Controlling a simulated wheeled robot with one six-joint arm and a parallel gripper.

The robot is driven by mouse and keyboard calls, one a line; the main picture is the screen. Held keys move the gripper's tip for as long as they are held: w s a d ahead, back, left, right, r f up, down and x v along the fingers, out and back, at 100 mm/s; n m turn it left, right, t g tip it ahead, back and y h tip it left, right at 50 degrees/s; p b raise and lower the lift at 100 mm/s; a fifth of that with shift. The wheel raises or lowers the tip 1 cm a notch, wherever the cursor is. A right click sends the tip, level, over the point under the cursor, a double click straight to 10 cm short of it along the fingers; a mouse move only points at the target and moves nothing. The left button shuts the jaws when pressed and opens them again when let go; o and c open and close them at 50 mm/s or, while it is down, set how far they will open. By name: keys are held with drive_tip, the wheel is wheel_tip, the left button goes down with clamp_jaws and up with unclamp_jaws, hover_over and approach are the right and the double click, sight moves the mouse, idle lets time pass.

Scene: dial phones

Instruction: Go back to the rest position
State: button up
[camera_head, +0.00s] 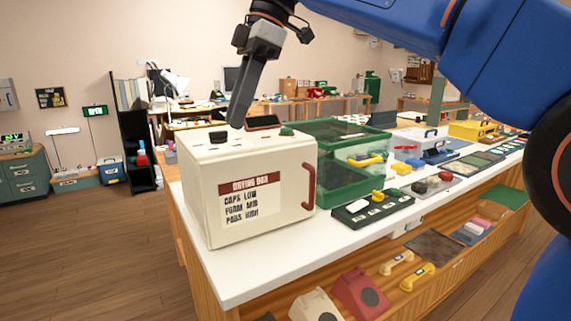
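My gripper (240,118) hangs at the end of my blue arm, above the white drying box (284,188) on the near left of the counter. Its dark fingers point down toward the box top and appear to be together, but the side-on view hides any gap between them. I cannot tell whether the fingertips touch the box top.
A green clear-sided case (334,190) stands right beside the box. The white counter (236,286) carries a black tray (373,210) and several phone parts farther right. Red (359,293) and cream phones sit on the shelf below. Wooden floor (80,255) is open at left.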

drive_tip(key=s+d+f+m+t, duration=0.2)
drive_tip(key=d+f+m, duration=0.45)
drive_tip(key=d, duration=0.45)
drive_tip(key=s+d+f+m+t, duration=0.1)
drive_tip(key=d+f+m+t, duration=0.1)
drive_tip(key=d+f+m, duration=0.55)
drive_tip(key=s+d+f+m+t+h, duration=0.1)
drive_tip(key=s+d+f+m, duration=0.3)
drive_tip(key=d+f, duration=0.5)
drive_tip(key=s+d+f+m+t+h, duration=0.1)
drive_tip(key=s+d+f+m, duration=0.3)
drive_tip(key=s+d+f, duration=0.4)
wheel_tip(320, 180, down, 8)
drive_tip(key=shift+s+d+r+h, duration=0.15)
drive_tip(key=shift+s+d+h, duration=0.25)
drive_tip(key=shift+d+h, duration=0.6)
drive_tip(key=shift+d, duration=0.1)
